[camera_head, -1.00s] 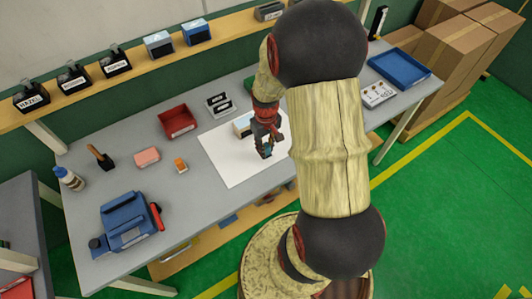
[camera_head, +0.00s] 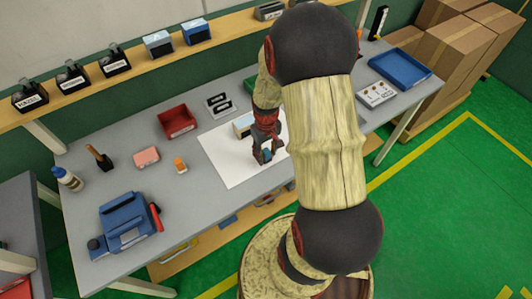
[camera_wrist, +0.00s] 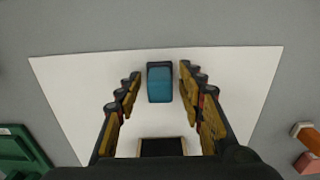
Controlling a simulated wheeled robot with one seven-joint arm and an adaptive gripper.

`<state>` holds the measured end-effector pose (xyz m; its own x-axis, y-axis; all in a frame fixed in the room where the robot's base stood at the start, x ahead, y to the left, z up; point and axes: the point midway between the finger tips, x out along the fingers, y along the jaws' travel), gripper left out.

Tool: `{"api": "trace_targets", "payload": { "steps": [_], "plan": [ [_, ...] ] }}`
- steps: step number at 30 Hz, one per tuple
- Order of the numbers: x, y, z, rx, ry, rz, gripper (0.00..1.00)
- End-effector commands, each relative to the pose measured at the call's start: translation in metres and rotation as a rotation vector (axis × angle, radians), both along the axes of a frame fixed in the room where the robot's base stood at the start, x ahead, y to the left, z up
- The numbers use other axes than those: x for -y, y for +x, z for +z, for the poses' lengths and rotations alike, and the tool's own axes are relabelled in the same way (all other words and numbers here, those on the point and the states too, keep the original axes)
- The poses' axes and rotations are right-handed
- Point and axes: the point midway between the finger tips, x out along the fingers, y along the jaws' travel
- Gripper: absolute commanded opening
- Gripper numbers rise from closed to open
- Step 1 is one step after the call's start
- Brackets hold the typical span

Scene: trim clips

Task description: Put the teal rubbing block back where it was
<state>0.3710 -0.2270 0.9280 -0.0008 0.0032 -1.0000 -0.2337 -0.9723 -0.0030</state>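The teal rubbing block (camera_wrist: 160,84) lies on the white sheet (camera_wrist: 75,80), with a dark edge at its far end. My gripper (camera_wrist: 160,76) is open around it in the wrist view, one finger on each side and a narrow gap showing at both. In the head view my gripper (camera_head: 266,157) is low over the white sheet (camera_head: 228,168), and the teal block (camera_head: 267,154) shows only partly between its fingers. A dark-topped box with pale wooden edges (camera_wrist: 163,147) is at the bottom of the wrist view, partly hidden by my gripper.
A pale box (camera_head: 242,124) stands at the sheet's back edge. A red tray (camera_head: 177,121), pink block (camera_head: 146,156), orange-and-white block (camera_head: 180,165) and blue machine (camera_head: 125,222) are to the left. A blue tray (camera_head: 400,68) is at the right. Grey table shows between them.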

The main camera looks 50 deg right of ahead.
Motion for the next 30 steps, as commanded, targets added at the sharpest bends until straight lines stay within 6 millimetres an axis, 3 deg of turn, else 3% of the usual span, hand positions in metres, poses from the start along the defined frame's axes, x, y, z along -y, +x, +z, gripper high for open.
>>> {"api": "trace_targets", "payload": {
  "steps": [10,24,30],
  "plan": [
    [0.001,0.001,0.011,0.003,-0.002,0.000,0.39],
    [0.001,0.001,0.100,0.004,-0.002,0.000,0.39],
    [0.001,0.000,0.120,0.001,-0.001,0.000,0.39]
  ]
}}
